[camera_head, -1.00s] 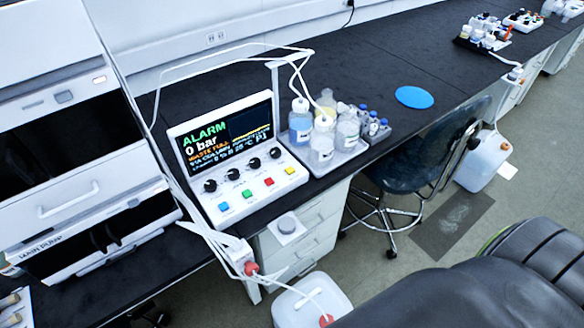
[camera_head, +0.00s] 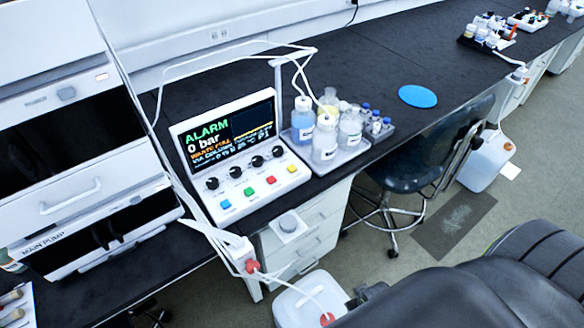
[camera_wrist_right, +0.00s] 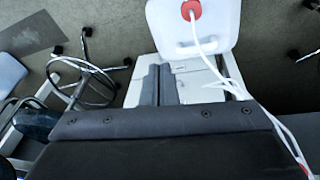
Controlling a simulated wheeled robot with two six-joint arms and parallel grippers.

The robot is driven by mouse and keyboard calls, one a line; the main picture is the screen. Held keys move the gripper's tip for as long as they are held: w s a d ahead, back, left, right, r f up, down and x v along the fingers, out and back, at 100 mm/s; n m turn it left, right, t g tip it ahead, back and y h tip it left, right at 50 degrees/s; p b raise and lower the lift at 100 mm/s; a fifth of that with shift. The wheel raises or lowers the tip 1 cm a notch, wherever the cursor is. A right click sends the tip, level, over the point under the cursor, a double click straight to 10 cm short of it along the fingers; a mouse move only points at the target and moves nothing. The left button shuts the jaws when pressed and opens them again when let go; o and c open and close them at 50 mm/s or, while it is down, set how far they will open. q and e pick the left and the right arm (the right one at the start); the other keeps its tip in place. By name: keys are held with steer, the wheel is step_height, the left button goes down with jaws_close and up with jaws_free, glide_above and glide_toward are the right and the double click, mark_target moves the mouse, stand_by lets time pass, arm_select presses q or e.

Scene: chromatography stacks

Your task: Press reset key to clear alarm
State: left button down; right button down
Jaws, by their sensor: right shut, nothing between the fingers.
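The white control panel (camera_head: 240,160) stands on the black bench, its tilted screen (camera_head: 226,130) reading "ALARM", "0 bar" and an orange line that looks like "WASTE FULL". Below a row of black knobs it has a blue key (camera_head: 225,204), a green key (camera_head: 248,191), a red key (camera_head: 271,180) and a yellow key (camera_head: 292,168). Their labels are too small to read. My right gripper (camera_wrist_right: 159,85) shows in the right wrist view, shut and empty, above the floor and well apart from the keys. The panel is not in that view. My left gripper is not in view.
Bottles in a grey tray (camera_head: 352,152) stand right of the panel. A white waste container (camera_head: 290,305) with tubing is on the floor below; it also shows in the wrist view (camera_wrist_right: 215,25). A chair (camera_head: 408,165) stands by the bench. The pump stack (camera_head: 75,200) is at left.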

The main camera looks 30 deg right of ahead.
step_height(320, 180, up, 16)
steer(key=w+f, duration=0.1)
steer(key=w, duration=0.2)
step_height(320, 180, up, 13)
steer(key=n+t+y, duration=0.4)
steer(key=n, duration=0.9)
glide_above(294, 169)
steer(key=shift+f, duration=0.1)
step_height(294, 169, down, 8)
steer(key=b, duration=0.7)
steer(key=shift+f, duration=0.3)
steer(key=shift+f, duration=0.15)
